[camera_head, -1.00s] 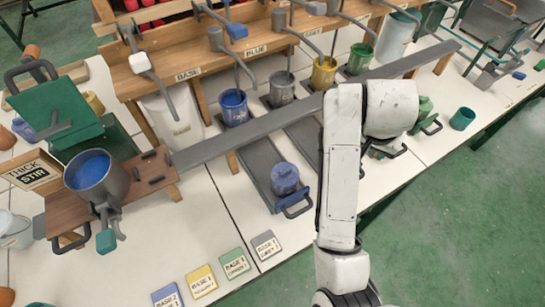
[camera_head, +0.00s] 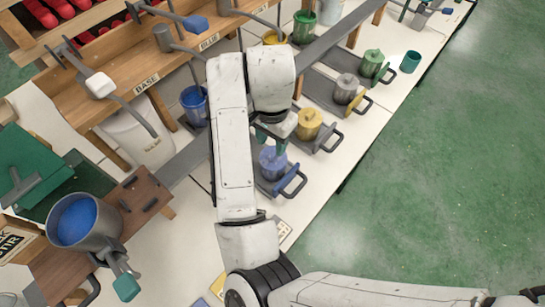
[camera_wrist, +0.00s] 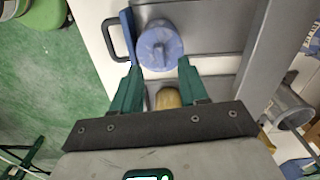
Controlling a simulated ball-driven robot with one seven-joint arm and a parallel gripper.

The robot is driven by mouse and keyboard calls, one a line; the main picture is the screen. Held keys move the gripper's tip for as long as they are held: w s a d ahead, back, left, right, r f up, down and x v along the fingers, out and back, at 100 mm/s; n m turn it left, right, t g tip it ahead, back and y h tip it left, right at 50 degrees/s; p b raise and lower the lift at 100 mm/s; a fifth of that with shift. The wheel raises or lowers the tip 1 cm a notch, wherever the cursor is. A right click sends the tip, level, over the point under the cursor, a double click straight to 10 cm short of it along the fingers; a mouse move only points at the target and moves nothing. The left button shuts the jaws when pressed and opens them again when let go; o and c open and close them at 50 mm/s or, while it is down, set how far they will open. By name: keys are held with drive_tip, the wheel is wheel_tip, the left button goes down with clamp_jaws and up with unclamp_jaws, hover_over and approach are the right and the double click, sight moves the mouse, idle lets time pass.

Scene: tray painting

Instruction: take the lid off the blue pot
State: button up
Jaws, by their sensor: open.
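The blue pot (camera_head: 269,165) stands on a grey sliding tray with a dark handle, partly hidden by my arm in the head view. In the wrist view its round blue lid (camera_wrist: 160,44) is on it, seen from above with a small knob. My gripper (camera_wrist: 160,66) is open, its two green fingers spread apart. In the wrist view the fingertips reach the near edge of the lid on either side, and nothing is gripped. In the head view my gripper (camera_head: 272,138) is just above and behind the pot; whether it touches cannot be told.
The yellow pot (camera_head: 309,124) stands close beside the blue one; its top (camera_wrist: 168,97) shows between my fingers. Grey (camera_head: 346,88) and green (camera_head: 374,64) lidded pots stand beyond. A grey rail (camera_head: 185,163) runs behind. Green floor is clear at right.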

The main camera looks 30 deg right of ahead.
sight(273, 153)
drive_tip(key=shift+w+d+f, duration=0.1)
drive_tip(key=shift+d+f, duration=0.05)
drive_tip(key=shift+f, duration=1.2)
drive_tip(key=shift+d+f, duration=0.15)
drive_tip(key=shift+f, duration=1.15)
drive_tip(key=shift+c, duration=0.2)
clamp_jaws()
